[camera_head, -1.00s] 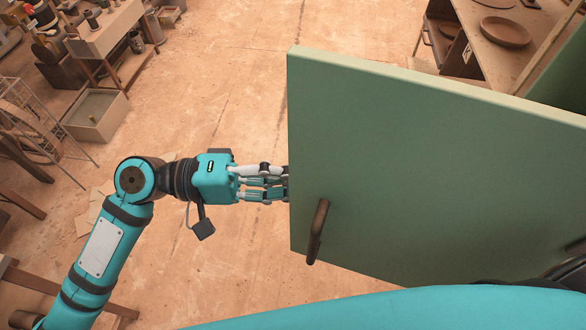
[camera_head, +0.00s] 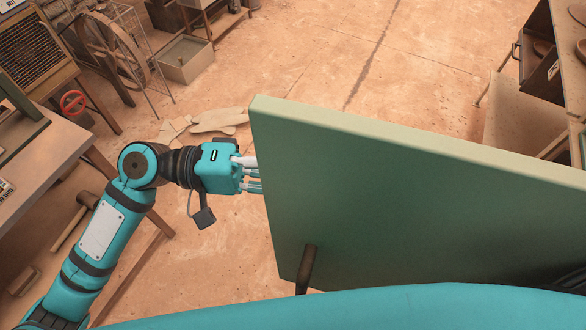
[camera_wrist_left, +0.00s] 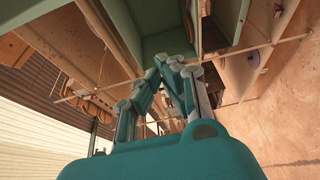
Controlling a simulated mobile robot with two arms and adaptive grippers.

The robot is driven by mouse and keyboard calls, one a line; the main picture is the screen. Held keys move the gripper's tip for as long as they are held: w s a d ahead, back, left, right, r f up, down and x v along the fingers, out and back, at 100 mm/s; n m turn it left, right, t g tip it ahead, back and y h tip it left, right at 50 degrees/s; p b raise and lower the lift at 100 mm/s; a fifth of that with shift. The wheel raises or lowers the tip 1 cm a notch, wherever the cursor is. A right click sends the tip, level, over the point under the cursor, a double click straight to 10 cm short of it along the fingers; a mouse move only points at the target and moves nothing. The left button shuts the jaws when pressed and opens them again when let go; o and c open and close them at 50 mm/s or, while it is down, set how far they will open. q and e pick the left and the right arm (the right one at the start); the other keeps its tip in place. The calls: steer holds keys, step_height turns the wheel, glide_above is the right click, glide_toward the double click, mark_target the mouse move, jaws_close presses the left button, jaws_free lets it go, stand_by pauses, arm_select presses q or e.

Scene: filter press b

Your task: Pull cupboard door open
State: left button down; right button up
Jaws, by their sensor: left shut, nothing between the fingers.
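The green cupboard door (camera_head: 410,205) stands as a large panel across the right half of the head view, swung out over the floor. Its dark bar handle (camera_head: 306,270) is on the face towards me, near the lower left corner. My left gripper (camera_head: 252,178) is at the door's left free edge, and its fingertips are hidden behind the door. In the left wrist view its fingers (camera_wrist_left: 168,68) come together, shut with nothing held, in front of a green surface. Whether they touch the door I cannot tell. My right gripper is not in view.
A workbench (camera_head: 45,165) with a red handwheel (camera_head: 73,102) stands at the left. A box (camera_head: 186,60) and a wheel frame (camera_head: 115,45) are on the far left floor. A bench (camera_head: 565,60) stands at the far right.

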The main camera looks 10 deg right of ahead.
arm_select(q)
steer(key=v, duration=1.2)
